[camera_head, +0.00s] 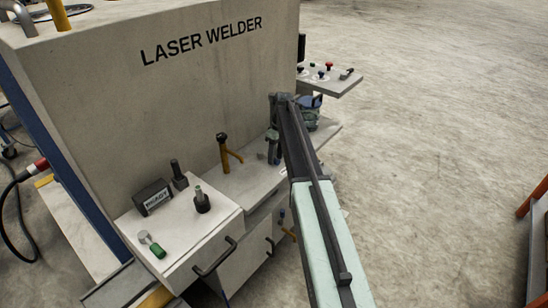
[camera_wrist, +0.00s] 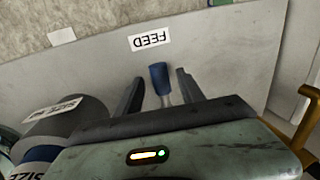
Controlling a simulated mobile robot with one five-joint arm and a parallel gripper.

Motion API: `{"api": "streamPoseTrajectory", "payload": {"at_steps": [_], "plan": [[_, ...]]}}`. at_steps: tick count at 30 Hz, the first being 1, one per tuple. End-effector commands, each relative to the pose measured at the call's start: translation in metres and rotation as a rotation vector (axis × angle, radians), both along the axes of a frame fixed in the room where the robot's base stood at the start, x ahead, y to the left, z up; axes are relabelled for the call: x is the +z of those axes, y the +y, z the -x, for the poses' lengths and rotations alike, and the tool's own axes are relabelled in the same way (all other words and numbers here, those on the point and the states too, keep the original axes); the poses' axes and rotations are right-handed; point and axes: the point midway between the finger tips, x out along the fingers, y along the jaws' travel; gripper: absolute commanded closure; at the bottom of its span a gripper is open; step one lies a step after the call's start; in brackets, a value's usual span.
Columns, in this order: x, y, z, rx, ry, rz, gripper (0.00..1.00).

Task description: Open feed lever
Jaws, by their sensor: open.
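The feed lever (camera_wrist: 159,78) has a blue grip on a pale metal shaft. In the wrist view it stands between the two dark fingers of my gripper (camera_wrist: 160,84), with a visible gap on each side. My gripper is open. A white label reading FEED (camera_wrist: 151,41), upside down in this view, is on the grey panel just beyond the lever. The lever's base is hidden behind my gripper body. In the head view my arm reaches to the right side of the laser welder (camera_head: 210,85), and the lever cannot be made out there.
A dark grey cylinder (camera_wrist: 75,118) with a label is left of my gripper in the wrist view. A yellow bar (camera_wrist: 308,120) is at the right.

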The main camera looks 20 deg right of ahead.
Motion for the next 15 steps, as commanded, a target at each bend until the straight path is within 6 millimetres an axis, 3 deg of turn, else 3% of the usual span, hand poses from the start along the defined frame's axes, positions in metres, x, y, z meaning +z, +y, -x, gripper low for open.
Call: {"api": "streamPoseTrajectory", "payload": {"at_steps": [9,15], "plan": [[0.060,-0.009,-0.004,-0.001,0.000,0.001,0.54],[0.072,-0.013,-0.006,-0.001,0.000,0.001,0.54]]}}
